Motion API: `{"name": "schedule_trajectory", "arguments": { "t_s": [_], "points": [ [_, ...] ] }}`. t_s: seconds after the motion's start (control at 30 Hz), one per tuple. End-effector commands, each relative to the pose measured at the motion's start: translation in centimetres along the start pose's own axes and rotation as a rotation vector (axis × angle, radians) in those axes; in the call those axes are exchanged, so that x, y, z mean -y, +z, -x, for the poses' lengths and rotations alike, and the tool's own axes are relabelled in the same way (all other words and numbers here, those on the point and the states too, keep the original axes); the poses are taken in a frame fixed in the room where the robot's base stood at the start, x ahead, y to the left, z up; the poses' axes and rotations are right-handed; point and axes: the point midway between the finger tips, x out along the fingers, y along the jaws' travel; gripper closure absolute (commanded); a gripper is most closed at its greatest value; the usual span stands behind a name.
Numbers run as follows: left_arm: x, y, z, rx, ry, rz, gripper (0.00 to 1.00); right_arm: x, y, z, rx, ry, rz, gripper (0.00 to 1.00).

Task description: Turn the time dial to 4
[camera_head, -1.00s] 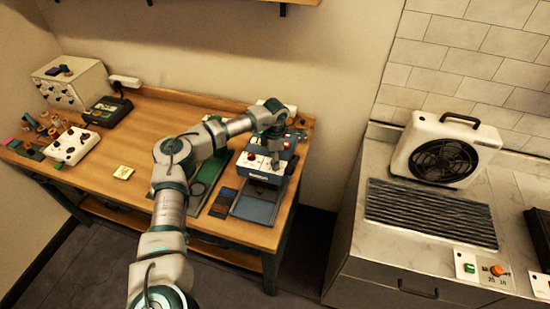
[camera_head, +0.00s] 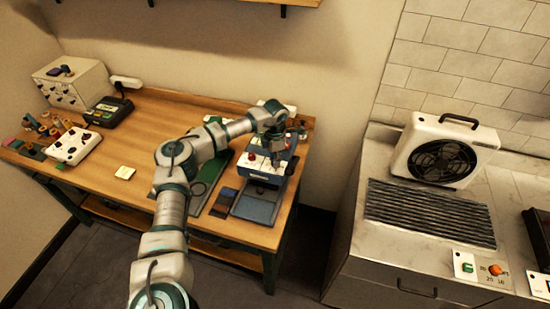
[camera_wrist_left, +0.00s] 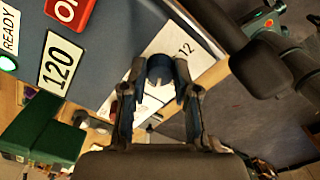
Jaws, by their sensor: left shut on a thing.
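My left gripper (camera_head: 277,157) reaches down onto the front of the blue press (camera_head: 255,166) at the right end of the wooden table. In the left wrist view my left gripper (camera_wrist_left: 159,88) is shut on a dark round knob, the time dial (camera_wrist_left: 160,66), with one finger on each side. The dial sits on a white plate (camera_wrist_left: 166,41) with the number 12 visible. Its other numbers and its pointer are hidden or too unclear to read. Beside it on the press are a 120 display (camera_wrist_left: 59,64), a red switch (camera_wrist_left: 70,10) and a lit green READY lamp (camera_wrist_left: 8,63). My right gripper is not in view.
The wooden table (camera_head: 150,125) has free room in its middle. A white control box (camera_head: 72,147), spools and a drawer cabinet (camera_head: 75,85) stand at its left. A fan unit (camera_head: 440,150) stands on the counter at the right.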

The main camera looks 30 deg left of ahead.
Motion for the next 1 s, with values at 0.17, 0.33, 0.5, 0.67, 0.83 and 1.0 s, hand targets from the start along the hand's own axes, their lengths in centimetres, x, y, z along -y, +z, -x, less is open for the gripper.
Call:
{"name": "schedule_trajectory", "arguments": {
  "t_s": [0.17,0.33,0.5,0.67,0.83,1.0],
  "points": [
    [-0.1,0.0,0.1,0.001,0.002,0.16,1.0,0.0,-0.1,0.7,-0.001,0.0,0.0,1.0],
    [-0.1,0.0,0.1,0.001,0.002,0.31,1.0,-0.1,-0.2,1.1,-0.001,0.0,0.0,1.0],
    [-0.1,0.0,0.1,0.002,0.002,0.438,1.0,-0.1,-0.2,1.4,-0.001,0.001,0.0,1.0],
    [-0.2,0.0,0.1,0.003,0.004,0.531,1.0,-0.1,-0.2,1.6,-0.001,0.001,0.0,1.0],
    [-0.2,0.0,0.1,0.004,0.003,0.595,1.0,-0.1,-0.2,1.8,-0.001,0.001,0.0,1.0],
    [-0.2,0.0,0.1,0.005,0.003,0.626,1.0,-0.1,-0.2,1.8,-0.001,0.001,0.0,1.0]
  ]
}}
